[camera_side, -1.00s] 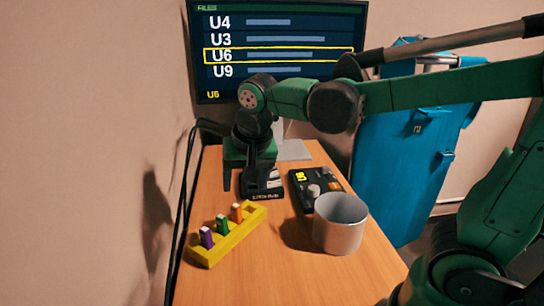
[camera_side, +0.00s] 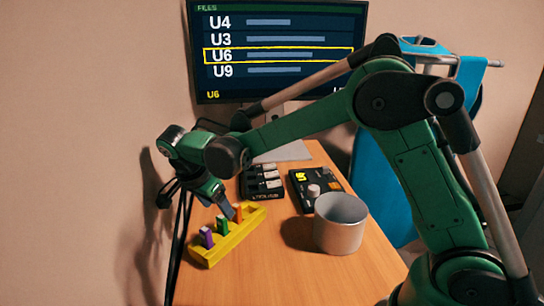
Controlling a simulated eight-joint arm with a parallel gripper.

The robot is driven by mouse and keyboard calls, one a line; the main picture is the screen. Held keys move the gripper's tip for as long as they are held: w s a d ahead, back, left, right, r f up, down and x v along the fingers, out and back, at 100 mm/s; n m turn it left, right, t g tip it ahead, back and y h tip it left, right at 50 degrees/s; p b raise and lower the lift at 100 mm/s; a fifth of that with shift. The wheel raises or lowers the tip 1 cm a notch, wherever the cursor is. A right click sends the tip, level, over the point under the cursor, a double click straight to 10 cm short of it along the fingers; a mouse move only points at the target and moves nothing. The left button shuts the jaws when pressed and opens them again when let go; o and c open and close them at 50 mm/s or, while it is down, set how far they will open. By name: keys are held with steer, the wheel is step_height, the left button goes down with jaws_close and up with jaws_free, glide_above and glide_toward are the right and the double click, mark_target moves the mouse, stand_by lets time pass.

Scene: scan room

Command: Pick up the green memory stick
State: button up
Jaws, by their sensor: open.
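The green memory stick (camera_side: 222,225) stands upright in the middle of a yellow holder (camera_side: 222,248). A purple stick (camera_side: 206,238) stands on its left and an orange stick (camera_side: 238,213) on its right. My gripper (camera_side: 221,212) is open and tilted down just above the holder, close over the green and orange sticks. A finger shows near the orange stick. I cannot tell whether a finger touches any stick. The other finger is hard to make out.
A grey metal cup (camera_side: 341,228) stands right of the holder. A black knob box (camera_side: 313,187) and a black slotted device (camera_side: 262,182) sit behind. A monitor (camera_side: 275,50) stands at the back. Dark cables (camera_side: 182,235) run along the table's left edge. The front of the table is clear.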

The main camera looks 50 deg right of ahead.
mark_target(220, 217)
steer(key=x, duration=0.5)
steer(key=shift+a+f, duration=0.1)
steer(key=shift+a, duration=0.3)
jaws_close()
